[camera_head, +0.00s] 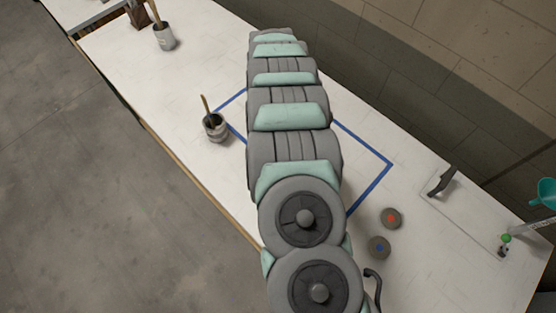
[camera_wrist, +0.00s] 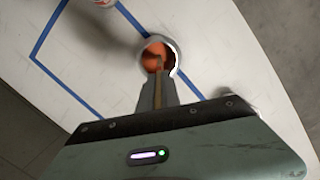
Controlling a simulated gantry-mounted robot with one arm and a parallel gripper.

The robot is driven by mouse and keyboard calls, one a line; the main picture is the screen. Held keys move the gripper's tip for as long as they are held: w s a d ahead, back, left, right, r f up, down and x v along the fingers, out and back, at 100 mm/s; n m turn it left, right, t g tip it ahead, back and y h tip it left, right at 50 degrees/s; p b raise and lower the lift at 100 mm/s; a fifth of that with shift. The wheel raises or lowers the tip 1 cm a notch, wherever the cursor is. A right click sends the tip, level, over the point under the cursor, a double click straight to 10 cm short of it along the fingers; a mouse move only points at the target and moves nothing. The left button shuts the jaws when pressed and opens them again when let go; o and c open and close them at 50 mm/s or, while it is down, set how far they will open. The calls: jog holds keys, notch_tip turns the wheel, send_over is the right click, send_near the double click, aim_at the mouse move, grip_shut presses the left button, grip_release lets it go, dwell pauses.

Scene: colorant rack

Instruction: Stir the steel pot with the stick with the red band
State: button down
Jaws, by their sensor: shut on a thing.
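In the wrist view my gripper (camera_wrist: 157,88) is shut on a thin brown stick (camera_wrist: 158,64). The stick points down into a round pot with a bright metallic rim (camera_wrist: 175,57) and orange contents. Its lower end is over or in the orange; I cannot tell how deep. No red band can be made out on it. In the head view my arm hides the gripper, the held stick and this pot. A small grey pot with dark streaks (camera_head: 216,134) stands at the tape's left corner in the head view, with a stick leaning in it.
A pale can with sticks (camera_head: 165,42) stands at the back left. Blue tape (camera_head: 372,186) marks a square on the white table. Lids with a red dot (camera_head: 391,218) and a blue dot (camera_head: 378,247) lie at right, near a black handle (camera_head: 442,181). A can (camera_wrist: 103,2) shows at the wrist view's top.

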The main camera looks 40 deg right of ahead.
jog(key=shift+w+d+r+p, duration=0.1)
jog(key=shift+w+r+p, duration=0.1)
jog(key=shift+r, duration=1.15)
jog(key=shift+w+d+r+p, duration=0.1)
jog(key=shift+w+d+r, duration=0.05)
jog(key=shift+r, duration=1.25)
jog(key=shift+w+d+r+p, duration=0.1)
jog(key=shift+w+r, duration=0.1)
jog(key=shift+r, duration=1.15)
jog(key=shift+r+p, duration=1.25)
jog(key=shift+r, duration=1.35)
jog(key=shift+f, duration=0.1)
